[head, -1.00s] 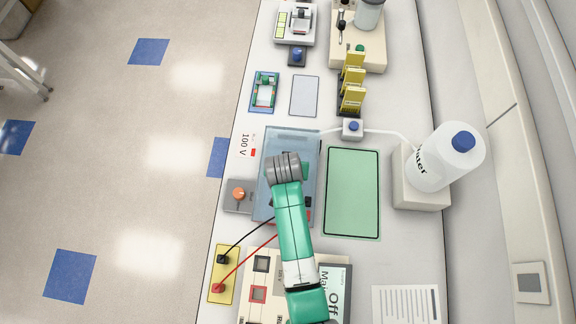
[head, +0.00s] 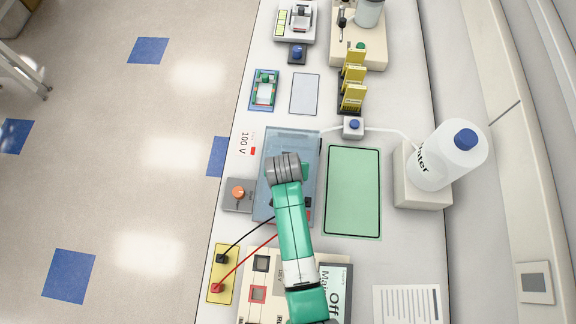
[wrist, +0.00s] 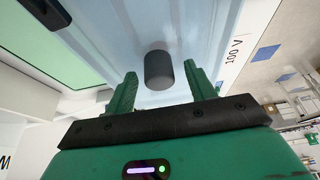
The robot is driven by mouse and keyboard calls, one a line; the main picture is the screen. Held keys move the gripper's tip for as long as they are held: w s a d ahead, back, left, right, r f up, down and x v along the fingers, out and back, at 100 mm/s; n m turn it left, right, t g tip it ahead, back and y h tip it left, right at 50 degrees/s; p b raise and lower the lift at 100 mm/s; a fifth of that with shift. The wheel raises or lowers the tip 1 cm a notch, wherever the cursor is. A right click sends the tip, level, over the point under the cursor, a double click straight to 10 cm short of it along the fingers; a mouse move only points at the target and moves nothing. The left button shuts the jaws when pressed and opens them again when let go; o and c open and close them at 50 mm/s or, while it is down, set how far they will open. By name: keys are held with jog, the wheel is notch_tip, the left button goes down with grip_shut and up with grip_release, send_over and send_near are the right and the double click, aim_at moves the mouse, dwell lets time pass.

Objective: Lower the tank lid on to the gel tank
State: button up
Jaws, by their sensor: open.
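The tank lid (wrist: 110,30) is a pale blue see-through cover; its dark round knob (wrist: 158,68) stands up from it in the wrist view. In the head view the blue lid and gel tank (head: 264,190) show as one box under my arm. I cannot tell the lid from the tank there, nor whether the lid is fully seated. My gripper (wrist: 160,78) is open, its green fingers apart on either side of the knob in the picture, with nothing held. My arm hides most of the gripper and the knob in the head view.
A green mat (head: 352,190) lies right of the tank, a grey box with an orange knob (head: 238,194) left. Red and black leads run from a yellow plate (head: 222,275) towards the tank. A water bottle (head: 445,160) stands right and yellow racks (head: 352,85) stand behind.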

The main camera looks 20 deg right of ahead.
jog(key=v, duration=0.8)
dwell(0.5)
jog(key=w+a+r+n+t+p, duration=0.1)
jog(key=w+r+t, duration=0.25)
jog(key=r, duration=0.55)
jog(key=w+a+r+t+p, duration=0.15)
jog(key=w+r, duration=0.35)
jog(key=r, duration=0.5)
jog(key=a+r+n+t, duration=0.15)
jog(key=r+t, duration=0.25)
jog(key=r, duration=0.7)
jog(key=a+r+n+t, duration=0.1)
jog(key=a+r+t, duration=0.2)
jog(key=r, duration=0.8)
jog(key=s+a+r+n+t+y, duration=0.1)
jog(key=s+a+r+t, duration=0.1)
jog(key=r, duration=0.6)
jog(key=s+a+r+t+y+p, duration=0.1)
jog(key=s+a+r+t, duration=0.1)
jog(key=s+r+t, duration=0.2)
jog(key=s+a+r+n+t+p, duration=0.1)
jog(key=s+a+r+t, duration=0.1)
jog(key=s+r, duration=0.5)
notch_tip(320, 180, up, 6)
jog(key=shift+a+r+n+t+y, duration=0.2)
jog(key=shift+a+n+t+y, duration=0.1)
jog(key=shift+n+t+y, duration=0.15)
jog(key=shift+s, duration=0.15)
